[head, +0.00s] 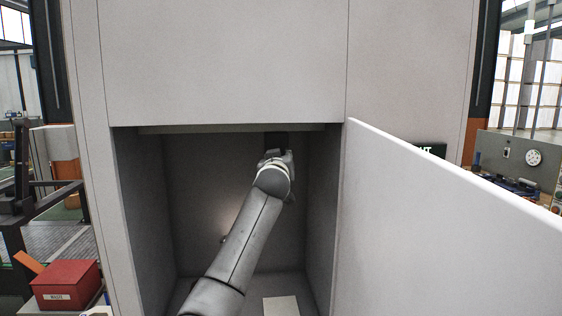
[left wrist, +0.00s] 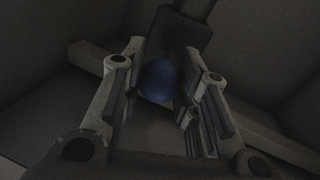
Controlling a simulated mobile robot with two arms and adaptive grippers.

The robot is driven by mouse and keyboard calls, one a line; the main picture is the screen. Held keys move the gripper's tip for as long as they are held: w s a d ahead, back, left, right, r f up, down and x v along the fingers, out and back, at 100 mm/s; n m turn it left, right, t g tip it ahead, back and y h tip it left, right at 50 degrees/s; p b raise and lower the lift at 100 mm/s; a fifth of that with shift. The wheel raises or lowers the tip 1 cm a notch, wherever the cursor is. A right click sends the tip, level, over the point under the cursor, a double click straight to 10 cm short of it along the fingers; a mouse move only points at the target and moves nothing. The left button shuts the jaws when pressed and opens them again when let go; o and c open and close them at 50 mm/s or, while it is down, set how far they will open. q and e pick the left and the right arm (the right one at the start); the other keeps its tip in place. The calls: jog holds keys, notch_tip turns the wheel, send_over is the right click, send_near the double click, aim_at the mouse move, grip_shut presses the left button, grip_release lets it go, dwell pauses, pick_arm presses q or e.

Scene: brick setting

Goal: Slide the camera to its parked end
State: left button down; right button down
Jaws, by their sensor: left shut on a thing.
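The camera (left wrist: 185,38) is a dark boxy body with a round blue lens (left wrist: 158,80), seen in the left wrist view in front of a pale straight rail (left wrist: 92,57). In the head view the camera (head: 277,139) is a small dark block high inside the open cabinet, mostly behind my gripper. My left gripper (head: 277,156) reaches up into the cabinet. In the left wrist view its fingers (left wrist: 165,62) lie on both sides of the camera and are shut on it. My right gripper is not in view.
The cabinet's grey side walls (head: 322,200) enclose my left arm closely. Its white door (head: 450,220) stands open to the right. A pale flat piece (head: 281,306) lies on the cabinet floor. A red box (head: 66,284) stands outside at the lower left.

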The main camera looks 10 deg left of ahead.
pick_arm(q)
jog(key=shift+d+r, duration=0.15)
jog(key=c, duration=1.5)
grip_release()
jog(key=o, duration=0.4)
jog(key=shift+d, duration=0.15)
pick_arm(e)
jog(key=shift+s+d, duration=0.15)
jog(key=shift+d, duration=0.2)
pick_arm(q)
jog(key=shift+s, duration=0.15)
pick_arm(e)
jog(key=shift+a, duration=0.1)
pick_arm(q)
jog(key=shift+s, duration=0.2)
jog(key=s, duration=0.7)
jog(key=s+d, duration=0.1)
jog(key=s, duration=0.3)
jog(key=shift+s, duration=0.1)
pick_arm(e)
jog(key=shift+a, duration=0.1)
